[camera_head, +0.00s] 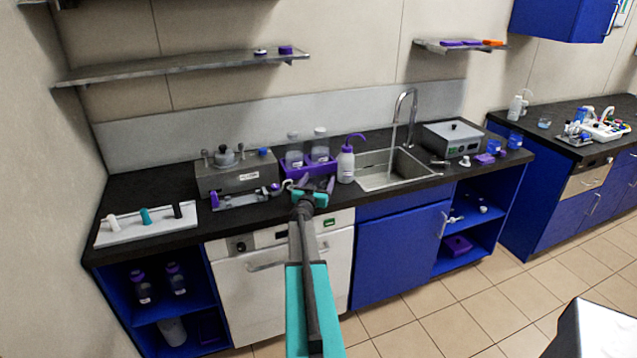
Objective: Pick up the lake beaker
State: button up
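No vessel in view can be told for certain as the lake beaker; any label is too small to read. Two clear vessels with pale lids, a left one (294,150) and a right one (320,146), stand in a purple rack (322,168) on the black counter. A small clear vessel (545,123) stands on the far right counter, and a pale container (172,331) stands in the lower left cabinet. My gripper (316,184) is in front of the purple rack near the counter's front edge. Its fingers look spread apart, with nothing seen between them.
A grey metal device (238,174) stands left of the rack. A white wash bottle with purple top (346,165) stands right of it, beside the sink (385,178). A white board with pegs (146,224) lies at left. A grey box device (453,137) stands right of the sink.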

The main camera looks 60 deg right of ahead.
jog(key=shift+w+d, duration=0.15)
jog(key=shift+d, duration=0.4)
jog(key=c, duration=1.3)
jog(key=shift+r, duration=0.15)
notch_tip(320, 180, up, 28)
jog(key=p, duration=0.5)
dwell(0.3)
